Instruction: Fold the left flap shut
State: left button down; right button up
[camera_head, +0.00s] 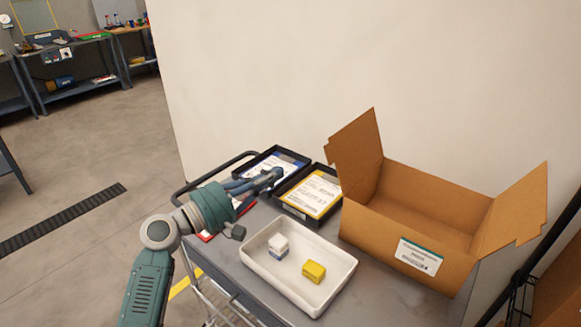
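An open cardboard box (384,232) stands on the right part of the cart top, with a white and green label on its front. Its left flap (357,148) stands up, leaning a little outward. Its right flap (513,212) is also open and tilts outward to the right. The inside that shows looks empty. My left gripper (272,177) is left of the box, above the black trays, apart from the left flap. Its fingers point right, and their gap is not clear at this size. My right gripper is not in view.
A white tray (255,270) in front holds a white and blue block (278,246) and a yellow block (314,271). Black trays (290,208) with papers lie left of the box. The cart (379,296) stands by a pale wall (330,60); workbenches are far left.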

pick_arm(q)
jog(key=w+d+r+p, duration=0.2)
jog(key=w+d+p, duration=0.1)
jog(key=d, duration=0.6)
jog(key=shift+w+r+p, duration=0.15)
jog(key=shift+w+p, duration=0.05)
jog(key=shift+p, duration=0.7)
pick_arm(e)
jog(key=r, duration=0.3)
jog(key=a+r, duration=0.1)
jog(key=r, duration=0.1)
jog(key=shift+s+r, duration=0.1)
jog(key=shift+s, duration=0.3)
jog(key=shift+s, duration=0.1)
pick_arm(q)
jog(key=shift+s, duration=0.1)
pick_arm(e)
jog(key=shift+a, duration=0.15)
pick_arm(q)
jog(key=shift+s+d+r+m, duration=0.1)
jog(key=shift+d+r+m, duration=0.15)
jog(key=shift+m, duration=0.15)
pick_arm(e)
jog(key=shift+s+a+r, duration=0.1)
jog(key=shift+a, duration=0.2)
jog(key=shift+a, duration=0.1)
